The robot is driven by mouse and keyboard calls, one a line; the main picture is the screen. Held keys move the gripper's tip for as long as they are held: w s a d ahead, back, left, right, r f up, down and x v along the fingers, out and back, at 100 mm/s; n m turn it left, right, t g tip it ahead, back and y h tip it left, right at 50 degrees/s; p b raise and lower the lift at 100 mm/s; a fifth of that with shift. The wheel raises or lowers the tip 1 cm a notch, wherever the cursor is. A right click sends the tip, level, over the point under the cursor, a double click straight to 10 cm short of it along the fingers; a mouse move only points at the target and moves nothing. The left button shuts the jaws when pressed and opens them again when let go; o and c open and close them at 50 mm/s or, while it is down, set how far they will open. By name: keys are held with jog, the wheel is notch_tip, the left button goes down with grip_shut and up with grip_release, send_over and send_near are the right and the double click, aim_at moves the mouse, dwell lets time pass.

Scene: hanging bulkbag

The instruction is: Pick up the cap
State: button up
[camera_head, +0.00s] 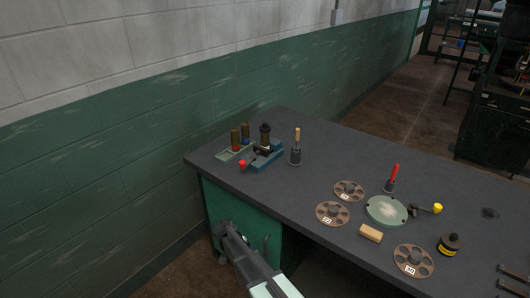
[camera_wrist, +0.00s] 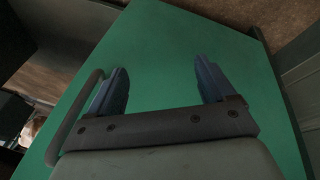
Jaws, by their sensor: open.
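No object is clearly identifiable as the cap. A pale green round disc (camera_head: 387,210) with small tabs lies flat on the dark workbench (camera_head: 330,150), and a small flat dark round piece (camera_head: 489,213) lies at the right. I cannot tell whether either is the cap. My gripper (camera_head: 227,232) is low in front of the bench's green side, below the top and well away from both. In the wrist view my gripper (camera_wrist: 160,65) shows two blue fingers spread apart with nothing between them, facing a green panel.
A blue fixture (camera_head: 264,155) and wooden-handled tool (camera_head: 296,147) stand left. The bench's middle is clear.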

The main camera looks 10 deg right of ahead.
jog(key=w+a+r+m, duration=0.2)
jog(key=w+a+r, duration=0.35)
jog(key=r, duration=0.35)
jog(key=w+a+r+m, duration=0.1)
jog(key=w+a+r, duration=0.3)
jog(key=w+r, duration=0.45)
jog(key=w+a+r+m, duration=0.2)
jog(key=w+a+r, duration=0.25)
jog(key=r, duration=0.65)
notch_tip(320, 180, up, 29)
jog(key=m+g+y, duration=0.2)
jog(key=m+y, duration=0.2)
jog(key=m, duration=0.5)
send_over(265, 127)
jog(key=w, duration=0.1)
notch_tip(265, 127, down, 13)
jog(key=shift+w+d+r, duration=0.1)
jog(key=shift+r, duration=0.05)
jog(key=c, duration=1.1)
